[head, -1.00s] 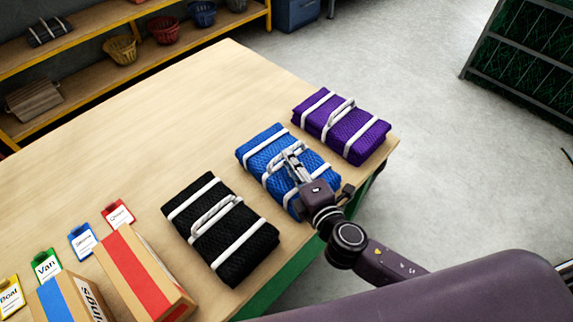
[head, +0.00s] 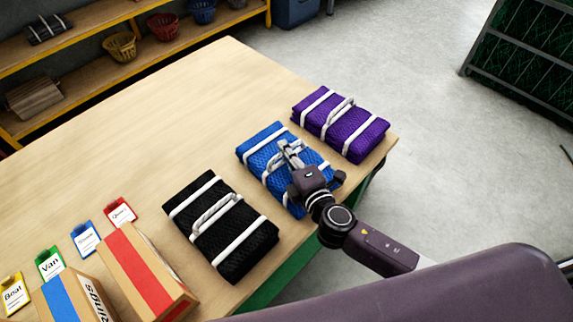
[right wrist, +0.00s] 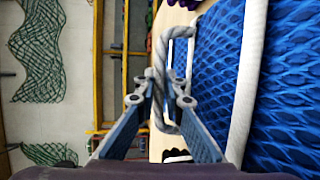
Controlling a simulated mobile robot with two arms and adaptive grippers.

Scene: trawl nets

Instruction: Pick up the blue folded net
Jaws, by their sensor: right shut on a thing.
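The blue folded net (head: 262,155) lies on the table between a black and a purple folded net, with white straps around it and a white rope handle on top. My right gripper (head: 289,152) is over its middle, with its fingers shut on the rope handle. In the right wrist view the fingers (right wrist: 160,88) close around the white rope handle (right wrist: 158,55), and the blue net (right wrist: 212,60) fills the right side. The gripper and wrist hide part of the net's near side. I cannot see any clear gap between net and table. My left gripper is not in view.
The black folded net (head: 196,212) lies to the left and the purple folded net (head: 359,133) close on the right. Cardboard boxes (head: 165,262) and colored label cards (head: 86,239) are at lower left. The table (head: 190,105) is clear behind the nets.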

